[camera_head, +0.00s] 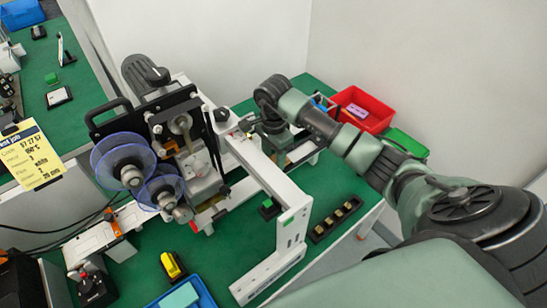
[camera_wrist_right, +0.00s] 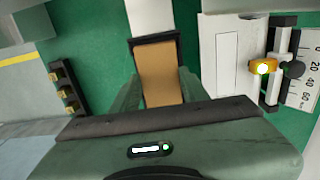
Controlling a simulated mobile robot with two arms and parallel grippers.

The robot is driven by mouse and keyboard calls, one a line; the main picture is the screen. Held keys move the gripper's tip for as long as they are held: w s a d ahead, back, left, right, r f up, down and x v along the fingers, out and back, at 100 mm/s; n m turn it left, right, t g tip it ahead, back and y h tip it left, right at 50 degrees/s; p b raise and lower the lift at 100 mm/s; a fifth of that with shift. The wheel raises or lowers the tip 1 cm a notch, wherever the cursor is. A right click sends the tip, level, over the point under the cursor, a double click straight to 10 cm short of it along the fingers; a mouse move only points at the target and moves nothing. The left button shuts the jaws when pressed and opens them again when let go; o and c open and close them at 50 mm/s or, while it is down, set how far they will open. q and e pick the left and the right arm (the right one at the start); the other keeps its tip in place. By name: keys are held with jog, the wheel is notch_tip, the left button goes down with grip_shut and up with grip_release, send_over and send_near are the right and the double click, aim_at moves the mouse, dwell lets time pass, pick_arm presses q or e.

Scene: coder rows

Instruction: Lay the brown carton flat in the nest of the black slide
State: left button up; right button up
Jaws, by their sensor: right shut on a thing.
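The brown carton (camera_wrist_right: 160,75) is between the two green fingers of my right gripper (camera_wrist_right: 160,92) in the right wrist view, and the gripper is shut on it. The dark rim of the black slide (camera_wrist_right: 153,39) shows along the carton's far end and far sides. The carton appears to lie flat within this rim, but I cannot tell whether it rests on the nest floor. Its near end is hidden by my gripper body. In the head view my right gripper (camera_head: 273,142) points down behind the white frame. My left gripper is not in view.
A white frame (camera_head: 268,178) stands close to my right gripper, beside a machine with clear reels (camera_head: 122,165). A black holder with brass pieces (camera_head: 335,218) is in front. A red bin (camera_head: 362,108) stands behind.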

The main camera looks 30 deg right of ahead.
jog(key=shift+f+b, duration=0.1)
jog(key=shift+b, duration=0.2)
dwell(0.4)
jog(key=o, duration=1)
notch_tip(320, 180, up, 7)
jog(key=shift+w+f+b, duration=0.1)
jog(key=shift+b, duration=0.95)
jog(key=shift+r, duration=0.5)
